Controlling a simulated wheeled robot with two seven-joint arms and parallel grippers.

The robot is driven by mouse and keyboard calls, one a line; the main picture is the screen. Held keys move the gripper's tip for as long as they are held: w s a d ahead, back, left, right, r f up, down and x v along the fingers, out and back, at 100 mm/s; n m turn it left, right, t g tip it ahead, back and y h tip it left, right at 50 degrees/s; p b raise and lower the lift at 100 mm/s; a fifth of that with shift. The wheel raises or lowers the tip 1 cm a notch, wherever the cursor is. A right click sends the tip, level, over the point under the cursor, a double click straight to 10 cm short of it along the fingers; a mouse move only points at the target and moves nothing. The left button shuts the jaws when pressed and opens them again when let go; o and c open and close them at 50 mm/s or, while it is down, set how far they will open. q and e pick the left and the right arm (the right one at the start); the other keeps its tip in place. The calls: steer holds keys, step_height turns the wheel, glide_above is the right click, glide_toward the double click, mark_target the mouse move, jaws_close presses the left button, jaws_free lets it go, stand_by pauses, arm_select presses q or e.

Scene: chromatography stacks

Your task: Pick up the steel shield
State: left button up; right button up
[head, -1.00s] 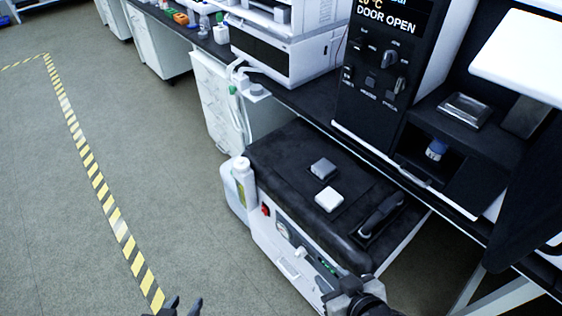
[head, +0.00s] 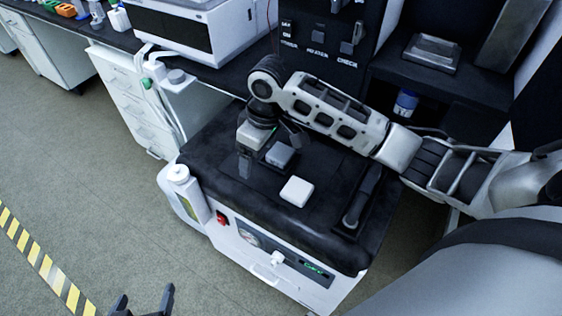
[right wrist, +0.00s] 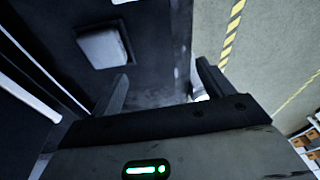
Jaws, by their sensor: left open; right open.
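Two small blocks lie on the black top of the white cart: a grey, steel-coloured block (head: 279,155) and a paler, white one (head: 297,191). The grey one looks most like the steel shield, but I cannot be sure. My right gripper (head: 256,148) is over the back left of the cart top, just left of the grey block. In the right wrist view its fingers (right wrist: 160,85) are apart with nothing between them. A pale grey block (right wrist: 103,47) lies beyond the left finger, outside the gap. My left gripper (head: 144,303) is open and empty at the bottom edge, low in front of the cart.
A black handled tool (head: 362,196) lies in a recess at the cart's right. A white bottle (head: 184,188) stands at its left side. A metal tray (head: 432,52) sits on a dark shelf above a blue-capped bottle (head: 405,102). Open floor lies left.

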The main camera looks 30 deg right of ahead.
step_height(320, 180, up, 9)
steer(key=g+h, duration=0.1)
steer(key=h, duration=0.1)
glide_above(283, 153)
steer(key=w, duration=0.1)
steer(key=shift+m, duration=0.5)
step_height(283, 153, down, 10)
steer(key=shift+w+f+b, duration=0.1)
steer(key=shift+f+b, duration=0.05)
steer(key=shift+b, duration=0.7)
steer(key=f, duration=0.2)
steer(key=s+f, duration=0.1)
steer(key=f, duration=0.1)
steer(key=shift+s+f, duration=0.1)
steer(key=shift+f, duration=0.65)
steer(key=shift+r, duration=0.1)
steer(key=c, duration=1.2)
